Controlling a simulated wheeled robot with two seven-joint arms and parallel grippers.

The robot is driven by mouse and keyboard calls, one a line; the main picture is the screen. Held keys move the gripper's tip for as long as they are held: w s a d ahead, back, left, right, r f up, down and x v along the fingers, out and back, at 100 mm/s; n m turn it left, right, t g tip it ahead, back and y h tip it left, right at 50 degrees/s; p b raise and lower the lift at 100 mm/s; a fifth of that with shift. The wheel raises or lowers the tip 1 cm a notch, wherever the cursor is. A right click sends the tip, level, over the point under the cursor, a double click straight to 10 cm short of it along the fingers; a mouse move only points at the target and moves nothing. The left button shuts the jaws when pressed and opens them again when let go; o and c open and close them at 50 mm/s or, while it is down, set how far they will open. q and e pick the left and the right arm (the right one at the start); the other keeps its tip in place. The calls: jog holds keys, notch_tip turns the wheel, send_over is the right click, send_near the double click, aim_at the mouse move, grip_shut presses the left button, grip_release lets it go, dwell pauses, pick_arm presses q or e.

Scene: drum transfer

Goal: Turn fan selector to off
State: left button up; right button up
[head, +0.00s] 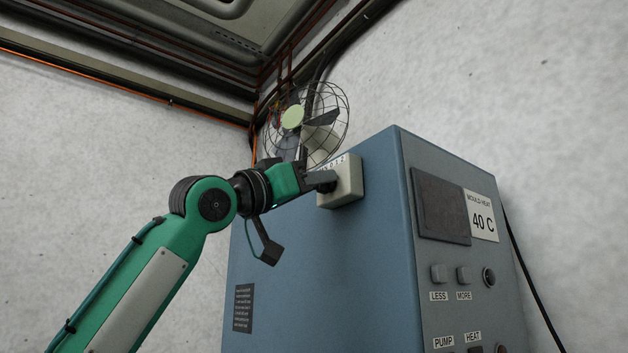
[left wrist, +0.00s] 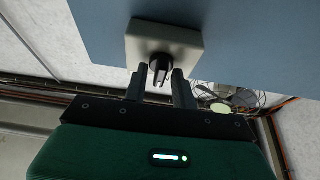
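The fan selector is a cream box (head: 347,188) on the left side of the blue cabinet, with a dial marked 0, 1, 2 along its top. In the left wrist view the box (left wrist: 168,41) carries a dark round knob (left wrist: 160,66) with a raised grip. My left gripper (head: 325,182) is right at the box. Its two fingers (left wrist: 160,82) stand apart, one on each side of the knob, with a slim gap visible. The knob's setting is hidden behind the fingers in the head view. My right gripper is in neither view.
A wire-caged fan (head: 308,122) is behind the gripper in the corner. The blue cabinet (head: 300,265) has a front panel with a display, a 40 C label, buttons and knobs. Cables run along the walls. The space left of the cabinet is free apart from my arm.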

pick_arm(q)
jog(key=n+t+y+b, duration=0.1)
jog(key=n+b, duration=0.1)
jog(key=n, duration=0.2)
jog(key=n+t+y+b, duration=0.1)
jog(key=n+y+b, duration=0.1)
jog(key=n, duration=0.2)
jog(key=n+t+y+b, duration=0.1)
jog(key=n+y+b, duration=0.1)
jog(key=n, duration=0.2)
jog(key=shift+s+r+t, duration=0.1)
jog(key=shift+t, duration=0.2)
jog(key=shift+n, duration=0.5)
jog(key=o, duration=0.7)
jog(key=shift+c, duration=0.2)
jog(key=shift+y, duration=0.3)
